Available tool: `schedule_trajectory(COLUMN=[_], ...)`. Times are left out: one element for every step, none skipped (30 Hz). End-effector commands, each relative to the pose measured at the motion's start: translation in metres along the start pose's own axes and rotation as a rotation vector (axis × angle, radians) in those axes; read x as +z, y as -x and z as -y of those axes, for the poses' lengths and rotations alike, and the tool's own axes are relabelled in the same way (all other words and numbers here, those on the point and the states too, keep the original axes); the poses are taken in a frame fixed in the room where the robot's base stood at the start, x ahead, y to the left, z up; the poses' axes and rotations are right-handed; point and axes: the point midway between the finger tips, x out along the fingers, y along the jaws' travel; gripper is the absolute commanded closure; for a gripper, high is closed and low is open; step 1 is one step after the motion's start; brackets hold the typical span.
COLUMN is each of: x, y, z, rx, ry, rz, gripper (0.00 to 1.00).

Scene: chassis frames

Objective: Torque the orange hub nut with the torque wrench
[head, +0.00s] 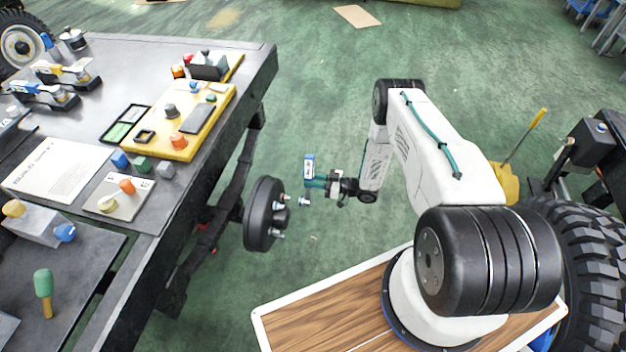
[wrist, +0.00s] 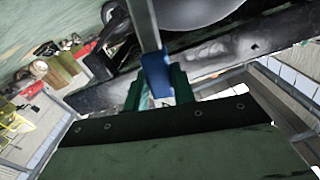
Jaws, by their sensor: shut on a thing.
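My gripper (head: 314,183) has its green fingers shut on the torque wrench (head: 309,166), whose blue and white end stands up above the fingers. In the wrist view the fingers (wrist: 159,88) close around the wrench's blue part (wrist: 156,72), and its grey shaft runs up out of the picture. The black wheel hub (head: 261,216), with several pale metal studs or nuts on its face, is at the side of the bench. My gripper is to its right, with a visible gap. I cannot make out which hub nut is orange.
The dark workbench (head: 200,60) fills the left. It carries a yellow tray (head: 208,124), a paper sheet (head: 60,170) and several coloured knobs and tools. Its edge and frame are close to the hub. Green floor behind my gripper is clear.

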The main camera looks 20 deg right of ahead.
Motion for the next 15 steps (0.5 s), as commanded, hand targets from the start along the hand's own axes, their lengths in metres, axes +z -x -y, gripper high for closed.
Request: schedule_trajectory(x=[0.0, 0.0, -0.001, -0.001, -0.001, -0.001, -0.001, -0.001, -0.001, -0.001, -0.001, -0.001, -0.001, -0.001, -0.001], y=[-0.002, -0.004, -0.007, -0.009, -0.011, -0.015, -0.018, -0.021, -0.025, -0.027, -0.03, -0.034, -0.037, -0.04, -0.043], z=[0.0, 0.0, 0.0, 0.0, 0.0, 0.0, 0.0, 0.001, 0.001, 0.0, 0.0, 0.001, 0.001, 0.0, 0.0], rx=[-0.003, -0.004, -0.003, -0.003, -0.003, -0.003, -0.004, -0.004, -0.003, -0.003, -0.003, -0.003, -0.003, -0.003, -0.002], ry=[0.001, 0.001, 0.002, 0.002, 0.002, 0.002, 0.002, 0.002, 0.002, 0.002, 0.002, 0.001, 0.001, 0.001, 0.002], rz=[-0.001, -0.001, -0.001, -0.001, -0.001, -0.001, -0.001, -0.001, -0.001, -0.001, -0.001, -0.001, -0.001, -0.001, -0.002], gripper=[1.0, 1.0, 1.0, 1.0, 1.0, 1.0, 1.0, 1.0, 1.0, 1.0, 1.0, 1.0, 1.0, 1.0, 1.0])
